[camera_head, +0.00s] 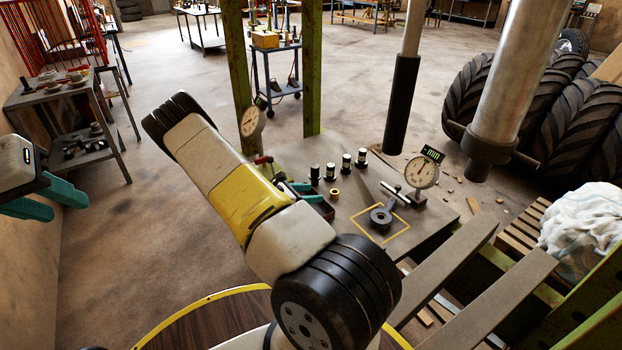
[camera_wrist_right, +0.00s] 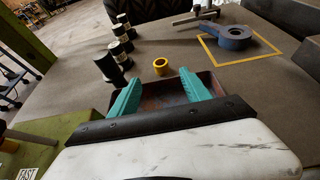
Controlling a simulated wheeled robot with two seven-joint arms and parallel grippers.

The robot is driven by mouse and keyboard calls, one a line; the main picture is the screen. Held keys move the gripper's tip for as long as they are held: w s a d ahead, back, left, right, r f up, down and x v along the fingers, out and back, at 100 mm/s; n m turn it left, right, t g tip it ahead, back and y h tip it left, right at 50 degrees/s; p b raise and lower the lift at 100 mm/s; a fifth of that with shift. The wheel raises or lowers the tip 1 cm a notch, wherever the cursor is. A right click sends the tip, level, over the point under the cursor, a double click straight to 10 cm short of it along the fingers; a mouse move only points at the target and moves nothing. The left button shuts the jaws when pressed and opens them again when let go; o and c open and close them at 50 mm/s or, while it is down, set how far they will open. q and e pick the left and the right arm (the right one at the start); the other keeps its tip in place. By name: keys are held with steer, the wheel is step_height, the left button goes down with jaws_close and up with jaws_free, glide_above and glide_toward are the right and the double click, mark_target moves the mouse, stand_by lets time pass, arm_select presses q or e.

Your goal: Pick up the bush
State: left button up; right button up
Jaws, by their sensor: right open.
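The bush, a small yellow-brass ring (camera_head: 335,194), lies on the grey bench top (camera_head: 300,150). In the right wrist view the bush (camera_wrist_right: 161,66) shows just beyond my fingertips, apart from them. My right gripper (camera_head: 318,197) has its teal fingers spread wide, low over the bench, with nothing held; it also shows in the right wrist view (camera_wrist_right: 160,89). A reddish-brown, tray-like thing (camera_wrist_right: 162,93) shows between and beneath these fingers. My left gripper (camera_head: 68,206) is at the far left, open and empty, away from the bench.
Several black cylinders with pale bands (camera_head: 330,171) stand behind the bush. A dark grey ring part with an arm (camera_head: 381,217) lies in a yellow square to its right, near a dial gauge (camera_head: 421,173). A black-ended rod (camera_head: 401,105) and steel ram (camera_head: 492,120) hang over the right side.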

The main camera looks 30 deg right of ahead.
mark_target(333, 192)
steer(key=x, duration=1)
steer(key=shift+f, duration=0.1)
jaws_close()
